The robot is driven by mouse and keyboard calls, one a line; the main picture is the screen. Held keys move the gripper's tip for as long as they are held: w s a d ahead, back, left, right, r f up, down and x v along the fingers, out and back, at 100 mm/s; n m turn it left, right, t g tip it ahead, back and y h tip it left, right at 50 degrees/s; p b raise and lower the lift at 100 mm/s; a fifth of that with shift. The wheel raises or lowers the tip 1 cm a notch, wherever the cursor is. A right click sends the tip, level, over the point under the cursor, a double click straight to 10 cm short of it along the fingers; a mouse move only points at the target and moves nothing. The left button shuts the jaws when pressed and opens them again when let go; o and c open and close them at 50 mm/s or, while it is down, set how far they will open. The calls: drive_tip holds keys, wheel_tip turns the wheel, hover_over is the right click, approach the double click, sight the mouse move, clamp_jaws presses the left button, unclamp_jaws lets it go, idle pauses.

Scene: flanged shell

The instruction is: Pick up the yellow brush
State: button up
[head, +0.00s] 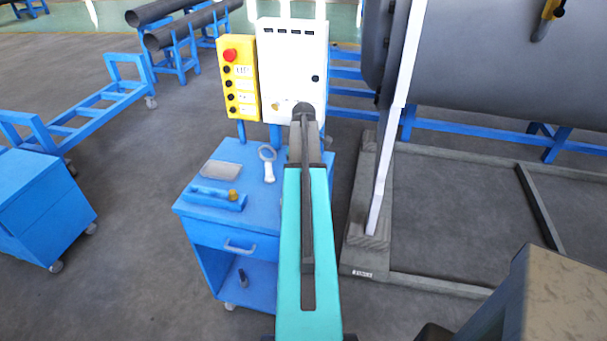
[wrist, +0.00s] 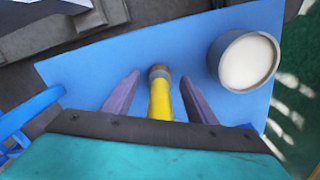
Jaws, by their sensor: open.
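The yellow brush (wrist: 160,98) shows in the wrist view as a yellow handle with a brownish-grey rounded end, over the blue top of the cart. Its lower part is hidden behind the dark front edge of my wrist. My gripper (wrist: 159,80) is open, with one purple-grey finger on each side of the handle and a visible gap on both sides. Whether the fingertips reach down to the brush's height I cannot tell. In the head view the brush cannot be made out, and my teal arm covers that part of the cart.
A round grey container with a pale inside (wrist: 245,62) stands right of the brush. The blue cart (head: 262,207) also holds a magnifier-like white tool (head: 268,165), a grey plate (head: 220,170) and a blue tool (head: 216,198). A white control box (head: 293,60) rises behind.

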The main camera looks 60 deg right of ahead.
drive_tip(key=shift+c, duration=0.3)
drive_tip(key=c, duration=1.1)
drive_tip(key=shift+r, duration=0.15)
drive_tip(key=shift+r+b, duration=0.8)
drive_tip(key=shift+r, duration=0.5)
drive_tip(key=s+r+b, duration=0.2)
drive_tip(key=s+b, duration=0.2)
drive_tip(key=s, duration=1.2)
drive_tip(key=shift+d, duration=0.2)
drive_tip(key=shift+r, duration=0.1)
